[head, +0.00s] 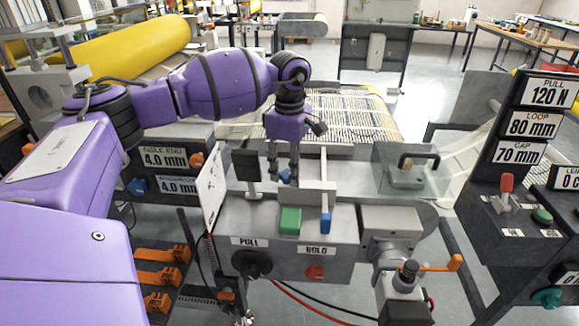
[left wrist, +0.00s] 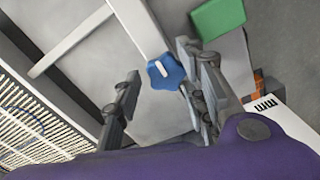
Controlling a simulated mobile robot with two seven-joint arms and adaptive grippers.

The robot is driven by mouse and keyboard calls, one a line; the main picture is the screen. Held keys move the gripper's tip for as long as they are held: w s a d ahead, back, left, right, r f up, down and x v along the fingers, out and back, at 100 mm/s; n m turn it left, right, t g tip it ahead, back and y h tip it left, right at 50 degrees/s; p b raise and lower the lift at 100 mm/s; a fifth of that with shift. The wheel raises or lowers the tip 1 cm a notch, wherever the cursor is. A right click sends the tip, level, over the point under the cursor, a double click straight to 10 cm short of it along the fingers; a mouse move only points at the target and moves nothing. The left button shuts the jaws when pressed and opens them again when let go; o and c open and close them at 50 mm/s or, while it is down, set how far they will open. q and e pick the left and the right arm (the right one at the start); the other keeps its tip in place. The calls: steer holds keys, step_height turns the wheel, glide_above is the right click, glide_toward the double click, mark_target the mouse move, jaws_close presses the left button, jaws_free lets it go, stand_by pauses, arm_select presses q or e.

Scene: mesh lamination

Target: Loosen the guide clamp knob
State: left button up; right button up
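The guide clamp knob, a blue star-shaped knob with a white mark (left wrist: 166,71), sits on the grey machine top. It lies between and beyond the two spread fingers of my left gripper (left wrist: 160,66), nearer the right finger in the left wrist view. I cannot tell whether a finger touches it. In the head view my left gripper (head: 283,176) points down over the machine, and the blue knob (head: 286,175) is partly hidden behind the fingers. The left gripper is open and holds nothing. My right gripper is not in view.
A green block (head: 290,221) and a blue-ended lever (head: 325,220) stand close by on the machine. A white panel (head: 213,188) rises at left. A clear guard (head: 410,170) is at right. A black PULL knob (head: 252,264) and red HOLD knob (head: 315,272) are on the front.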

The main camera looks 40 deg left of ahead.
arm_select(q)
steer(key=shift+c, duration=2.2)
steer(key=shift+r, duration=0.1)
steer(key=c, duration=0.5)
steer(key=shift+c, duration=0.2)
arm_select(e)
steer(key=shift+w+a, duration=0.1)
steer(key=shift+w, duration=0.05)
